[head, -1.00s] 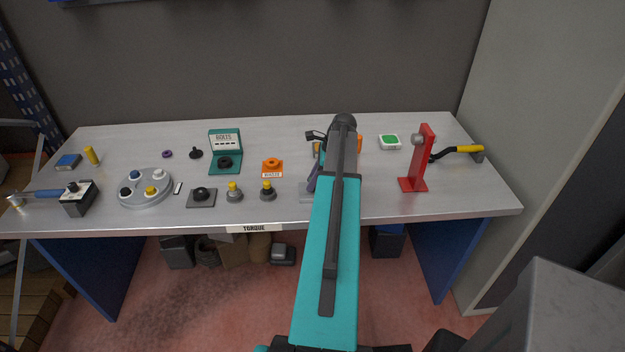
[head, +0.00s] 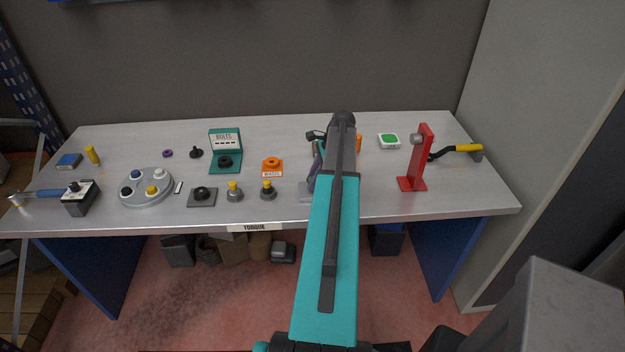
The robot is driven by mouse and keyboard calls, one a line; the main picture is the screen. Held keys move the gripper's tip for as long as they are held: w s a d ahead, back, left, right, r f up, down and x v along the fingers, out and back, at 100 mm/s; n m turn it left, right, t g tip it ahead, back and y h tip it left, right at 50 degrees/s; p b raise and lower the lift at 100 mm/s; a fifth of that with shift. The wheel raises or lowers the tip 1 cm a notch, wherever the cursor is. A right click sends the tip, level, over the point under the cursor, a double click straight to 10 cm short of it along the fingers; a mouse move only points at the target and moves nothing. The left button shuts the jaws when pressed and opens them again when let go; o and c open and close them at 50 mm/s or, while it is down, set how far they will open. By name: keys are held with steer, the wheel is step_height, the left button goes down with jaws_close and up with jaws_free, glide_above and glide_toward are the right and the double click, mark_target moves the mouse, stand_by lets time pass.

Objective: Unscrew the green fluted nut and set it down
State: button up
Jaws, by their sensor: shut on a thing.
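I cannot make out the green fluted nut in the head view. My teal and dark arm rises through the middle of the picture and covers a strip of the bench. My gripper is not visible and appears to be hidden behind this arm. Whatever is at the gripper is hidden.
The grey bench (head: 460,199) holds a red stand (head: 424,155), a green button box (head: 389,141) and a yellow-handled tool (head: 466,148) at right. Left are an orange block (head: 272,172), a green bolts box (head: 225,160), a round tray (head: 130,203) and a dark box (head: 80,198).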

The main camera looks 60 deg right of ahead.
steer(key=shift+s, duration=0.1)
steer(key=shift+n+p, duration=0.35)
steer(key=shift+n, duration=0.25)
steer(key=shift+n+g+y, duration=0.3)
steer(key=shift+a+n+y+p, duration=0.1)
steer(key=shift+n+y+p, duration=0.25)
steer(key=shift+n, duration=0.45)
jaws_close()
steer(key=o, duration=0.8)
jaws_free()
steer(key=shift+o, duration=0.2)
